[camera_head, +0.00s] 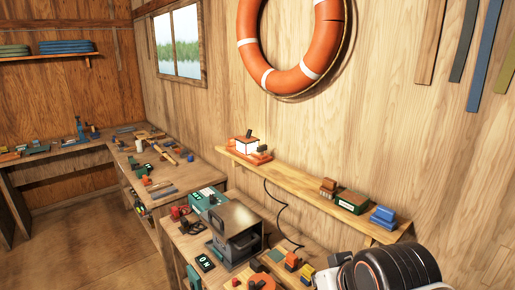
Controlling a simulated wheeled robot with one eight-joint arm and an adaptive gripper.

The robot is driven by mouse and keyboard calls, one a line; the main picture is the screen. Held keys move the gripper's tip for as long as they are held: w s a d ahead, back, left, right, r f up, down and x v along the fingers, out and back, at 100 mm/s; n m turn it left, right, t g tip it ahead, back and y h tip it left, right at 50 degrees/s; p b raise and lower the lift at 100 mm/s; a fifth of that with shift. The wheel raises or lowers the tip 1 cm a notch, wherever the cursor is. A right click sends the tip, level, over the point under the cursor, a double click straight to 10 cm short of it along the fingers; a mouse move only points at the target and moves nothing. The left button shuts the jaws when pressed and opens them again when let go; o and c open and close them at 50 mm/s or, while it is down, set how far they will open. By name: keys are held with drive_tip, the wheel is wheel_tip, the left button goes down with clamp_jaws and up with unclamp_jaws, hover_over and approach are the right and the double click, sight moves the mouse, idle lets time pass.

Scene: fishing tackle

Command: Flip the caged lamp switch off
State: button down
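The lamp (246,145) appears to be the small box with a glowing white face and orange parts at the left end of the wall shelf. It looks lit. A small dark piece (262,149) stands on its orange base at the right; it may be the switch, but it is too small to tell its position. A black cord (279,208) hangs from the shelf to the bench below. A white and black part of my arm fills the lower right corner. My gripper's fingers do not show.
The wall shelf (310,197) also holds a brown block, a green box (352,201) and a blue item (383,216) at the right. Below stands a grey boxy machine (235,235) among small items on the bench. An orange lifebuoy (292,45) hangs above. Floor shows at left.

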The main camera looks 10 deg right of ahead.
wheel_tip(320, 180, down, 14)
drive_tip(key=b, duration=1.2)
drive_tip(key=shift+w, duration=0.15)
